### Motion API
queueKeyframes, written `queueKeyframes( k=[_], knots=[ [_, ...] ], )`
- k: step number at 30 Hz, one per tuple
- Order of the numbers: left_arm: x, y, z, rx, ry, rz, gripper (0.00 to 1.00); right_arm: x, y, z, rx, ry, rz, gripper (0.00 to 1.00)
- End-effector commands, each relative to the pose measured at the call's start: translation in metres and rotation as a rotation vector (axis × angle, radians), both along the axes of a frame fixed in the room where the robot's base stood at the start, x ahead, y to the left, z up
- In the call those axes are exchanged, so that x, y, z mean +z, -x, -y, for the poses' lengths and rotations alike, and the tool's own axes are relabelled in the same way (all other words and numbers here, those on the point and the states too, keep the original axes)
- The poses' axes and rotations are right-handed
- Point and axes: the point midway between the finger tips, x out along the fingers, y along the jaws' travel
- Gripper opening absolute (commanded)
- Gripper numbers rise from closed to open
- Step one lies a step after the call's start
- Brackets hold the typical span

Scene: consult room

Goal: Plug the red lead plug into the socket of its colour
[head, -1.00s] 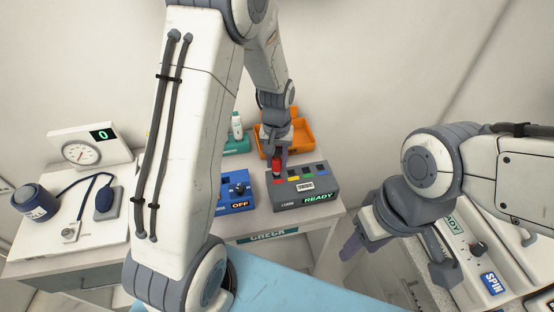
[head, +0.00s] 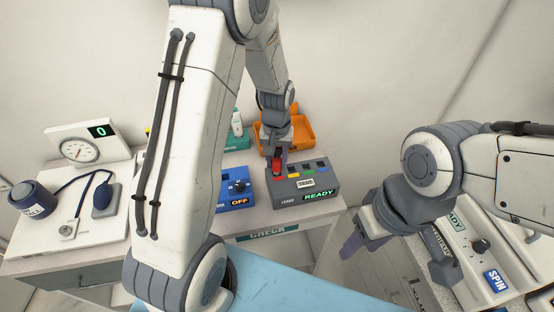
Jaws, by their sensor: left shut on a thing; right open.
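My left gripper (head: 277,160) is shut on the red lead plug (head: 278,168) and points down over the back left part of the grey socket box (head: 308,190). The plug is upright, at the left end of the box's row of coloured marks; yellow, green and blue marks show to its right. A red mark is not visible, and I cannot tell whether the plug's tip is in a socket. My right gripper (head: 352,246) is open and empty at the right, in front of the table and away from the box.
A blue box (head: 238,204) marked OFF stands left of the grey box. An orange bin (head: 299,137) is behind it. A blood pressure cuff (head: 36,200) and a dial scale (head: 82,145) are at the left. A SPIN machine (head: 494,282) stands at the lower right.

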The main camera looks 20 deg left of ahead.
Motion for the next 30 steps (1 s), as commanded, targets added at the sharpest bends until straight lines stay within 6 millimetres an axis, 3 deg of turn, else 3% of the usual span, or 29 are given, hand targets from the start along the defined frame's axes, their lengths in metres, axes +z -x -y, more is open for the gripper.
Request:
queueKeyframes(
  k=[25, 26, 27, 28, 30],
  knots=[
    [-0.015, 0.0, 0.0, 0.0, 0.0, 0.0, 0.0, -0.01, 0.0, 0.0, 0.0, 0.0, 0.0, 0.5],
    [-0.015, 0.0, 0.0, 0.0, 0.0, 0.0, 0.41, -0.01, 0.0, 0.0, 0.0, 0.0, 0.0, 0.5],
    [-0.015, 0.0, 0.0, 0.0, 0.0, 0.0, 0.56, -0.01, 0.0, 0.0, 0.0, 0.0, 0.0, 0.5],
    [-0.015, 0.0, 0.0, 0.0, 0.0, 0.0, 0.68, -0.01, 0.0, 0.0, 0.0, 0.0, 0.0, 0.5],
    [-0.015, 0.0, 0.0, 0.0, 0.0, 0.0, 0.72, -0.01, 0.0, 0.0, 0.0, 0.0, 0.0, 0.5]
  ],
)
